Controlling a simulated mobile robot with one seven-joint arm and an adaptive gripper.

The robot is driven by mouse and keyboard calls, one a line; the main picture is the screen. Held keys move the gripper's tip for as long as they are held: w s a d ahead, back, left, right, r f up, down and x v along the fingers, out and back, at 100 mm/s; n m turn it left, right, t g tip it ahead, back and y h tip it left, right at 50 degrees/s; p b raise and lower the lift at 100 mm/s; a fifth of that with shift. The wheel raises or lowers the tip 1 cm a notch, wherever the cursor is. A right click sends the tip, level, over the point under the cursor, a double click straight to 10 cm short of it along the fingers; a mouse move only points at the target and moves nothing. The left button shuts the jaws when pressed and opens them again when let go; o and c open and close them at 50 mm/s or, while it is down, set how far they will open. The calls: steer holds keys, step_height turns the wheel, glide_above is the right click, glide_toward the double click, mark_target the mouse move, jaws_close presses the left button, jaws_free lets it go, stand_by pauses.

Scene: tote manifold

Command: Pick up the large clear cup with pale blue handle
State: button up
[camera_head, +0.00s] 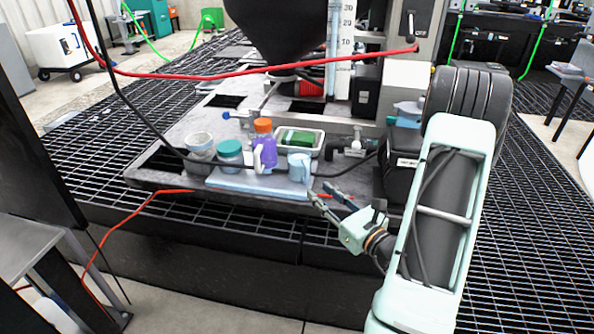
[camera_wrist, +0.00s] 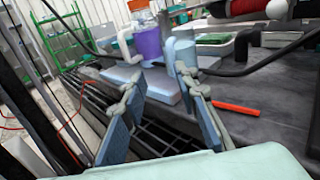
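A pale blue, see-through-looking cup (camera_head: 299,168) stands upright near the front edge of the grey platform, at the right end of a row of containers. In the wrist view the cup (camera_wrist: 184,48) stands beyond my fingers, partly behind the right finger, with a pale handle facing me. My gripper (camera_head: 324,192) is in front of the platform, just to the right of the cup and nearer the camera. It also shows in the wrist view (camera_wrist: 160,84), fingers spread, with nothing between them. The gripper is apart from the cup.
A purple bottle with an orange lid (camera_head: 263,147) stands left of the cup. A teal-lidded jar (camera_head: 230,152) and a pale cup (camera_head: 200,142) stand farther left. A pale blue slab (camera_head: 258,183) lies in front. A tray (camera_head: 317,149) sits behind. A dark cable crosses nearby.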

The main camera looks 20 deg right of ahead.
mark_target(308, 174)
steer(key=shift+m+h, duration=0.6)
steer(key=shift+h, duration=0.2)
steer(key=w, duration=0.3)
steer(key=w+d+b, duration=0.1)
steer(key=shift+w+f, duration=0.25)
steer(key=shift+w, duration=0.1)
steer(key=w, duration=0.2)
steer(key=w+a+b, duration=0.1)
steer(key=w, duration=0.2)
steer(key=shift+w+r+b, duration=0.15)
steer(key=shift+w+b, duration=0.1)
steer(key=shift+b, duration=0.05)
steer(key=shift+c, duration=0.2)
jaws_close()
